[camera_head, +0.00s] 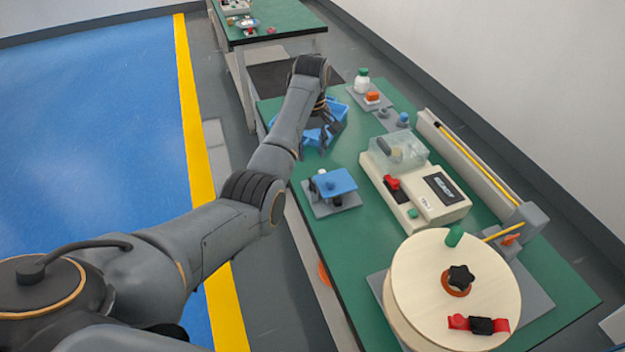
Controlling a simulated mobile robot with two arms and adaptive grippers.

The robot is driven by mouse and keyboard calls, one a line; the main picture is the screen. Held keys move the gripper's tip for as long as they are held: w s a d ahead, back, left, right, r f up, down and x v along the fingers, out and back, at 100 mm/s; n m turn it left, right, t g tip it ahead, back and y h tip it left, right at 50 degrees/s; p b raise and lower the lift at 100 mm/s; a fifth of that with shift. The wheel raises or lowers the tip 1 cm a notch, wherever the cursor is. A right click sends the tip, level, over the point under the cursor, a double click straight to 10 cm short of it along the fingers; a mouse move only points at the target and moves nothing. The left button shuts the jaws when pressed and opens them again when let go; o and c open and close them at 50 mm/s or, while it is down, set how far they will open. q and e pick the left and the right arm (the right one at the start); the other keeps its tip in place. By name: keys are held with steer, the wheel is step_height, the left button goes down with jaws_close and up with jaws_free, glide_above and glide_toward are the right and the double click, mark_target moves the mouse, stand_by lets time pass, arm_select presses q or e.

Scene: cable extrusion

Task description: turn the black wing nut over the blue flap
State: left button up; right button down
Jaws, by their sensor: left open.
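The blue flap (339,180) belongs to a small fixture on a grey base plate (318,208), near the left edge of the green table. A small dark part shows at the fixture, below the flap's front edge. It is too small to tell whether it is the black wing nut. My right gripper is out of view.
A wooden reel (420,258) with a black star knob (461,276) stands at the near right. A beige machine (433,200) with a clear cover, a long rail (467,157) and a white bottle (362,78) line the right side. Green tabletop is bare between fixture and machine.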

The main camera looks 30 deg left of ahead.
mark_target(313, 183)
arm_select(q)
steer(key=f, duration=1.2)
steer(key=shift+w+f, duration=0.25)
steer(key=shift+f, duration=0.1)
jaws_close()
